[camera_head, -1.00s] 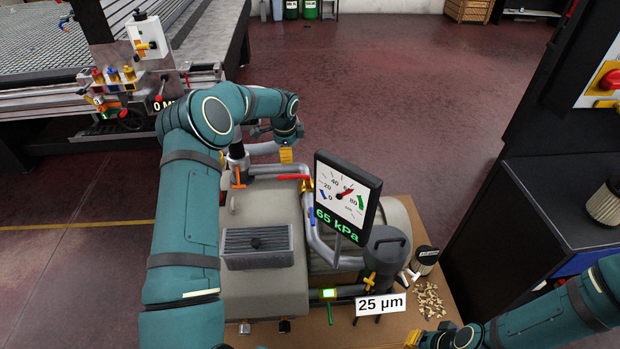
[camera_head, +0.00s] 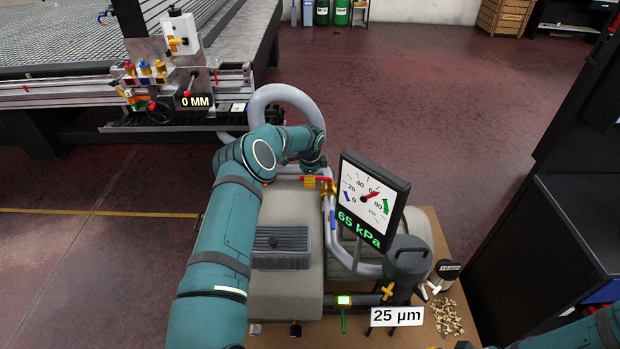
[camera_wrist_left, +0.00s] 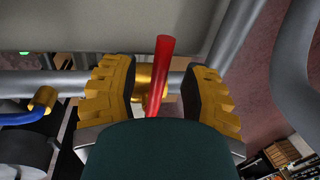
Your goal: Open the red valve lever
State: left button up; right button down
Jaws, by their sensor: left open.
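The red valve lever (camera_wrist_left: 162,62) stands between the two yellow-padded fingers of my left gripper (camera_wrist_left: 160,82) in the left wrist view. A gap shows on both sides of the lever, so the gripper is open around it. The brass valve body (camera_wrist_left: 147,82) is behind the lever on a grey pipe. In the head view the red lever (camera_head: 318,179) lies roughly sideways by the pipe, with my left gripper (camera_head: 310,183) at it, partly hiding it.
A gauge panel (camera_head: 372,200) reading 65 kPa stands close to the right of the lever. A grey canister (camera_head: 409,265) and a 25 µm label (camera_head: 397,316) are in front of it. A blue lever (camera_wrist_left: 30,112) is to the left in the wrist view.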

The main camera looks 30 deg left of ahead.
pick_arm(q)
grip_shut()
jog(key=shift+s+a+f, duration=0.1)
dwell(0.5)
